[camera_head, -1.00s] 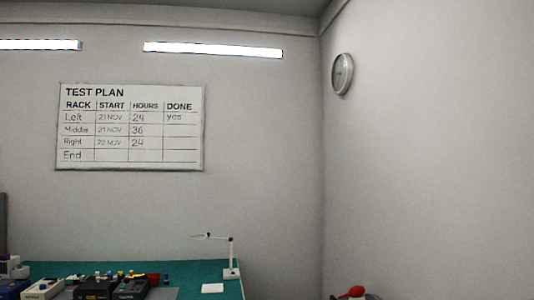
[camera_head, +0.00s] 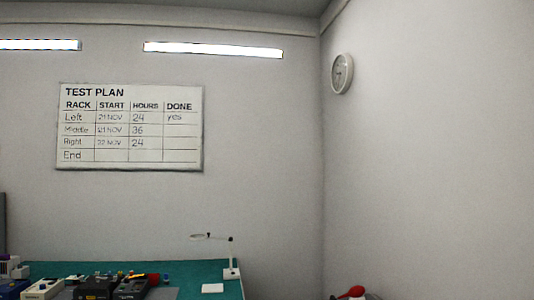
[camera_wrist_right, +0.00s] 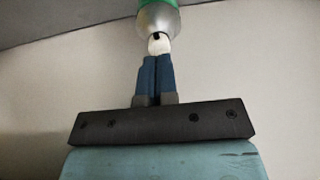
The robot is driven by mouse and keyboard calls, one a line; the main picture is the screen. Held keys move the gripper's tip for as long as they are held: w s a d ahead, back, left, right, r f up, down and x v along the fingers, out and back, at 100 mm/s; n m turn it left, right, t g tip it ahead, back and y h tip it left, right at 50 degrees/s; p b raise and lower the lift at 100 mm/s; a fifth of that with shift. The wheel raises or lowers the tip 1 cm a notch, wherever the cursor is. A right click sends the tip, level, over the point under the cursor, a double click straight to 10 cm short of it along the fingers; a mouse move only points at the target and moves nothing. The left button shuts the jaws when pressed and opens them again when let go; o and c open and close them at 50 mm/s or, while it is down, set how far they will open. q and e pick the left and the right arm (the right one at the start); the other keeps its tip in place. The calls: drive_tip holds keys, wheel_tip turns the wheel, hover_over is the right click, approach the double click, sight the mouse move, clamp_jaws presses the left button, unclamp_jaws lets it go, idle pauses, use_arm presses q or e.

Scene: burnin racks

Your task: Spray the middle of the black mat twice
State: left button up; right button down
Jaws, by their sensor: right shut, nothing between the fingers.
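My right gripper (camera_wrist_right: 158,60) shows in the right wrist view, with its two blue fingers shut together and nothing between them. Beyond the fingertips is a green and silver round object (camera_wrist_right: 158,22) with a white tip and a small dark spot, cut off by the top edge. It looks like a can or bottle; I cannot tell whether the tip touches the fingers. No black mat can be made out in either view. My left gripper is not in view.
In the head view a green-topped bench (camera_head: 195,270) at lower left holds several small devices (camera_head: 95,288), a white lamp (camera_head: 231,262) and a white pad (camera_head: 212,288). A partly cut-off red object (camera_head: 355,292) is at the bottom right. A test plan board (camera_head: 130,127) hangs on the wall.

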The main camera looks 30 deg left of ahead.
drive_tip(key=shift+f, duration=0.25)
drive_tip(key=shift+f, duration=0.55)
drive_tip(key=shift+r+p, duration=0.85)
drive_tip(key=shift+p, duration=0.3)
drive_tip(key=shift+f, duration=0.3)
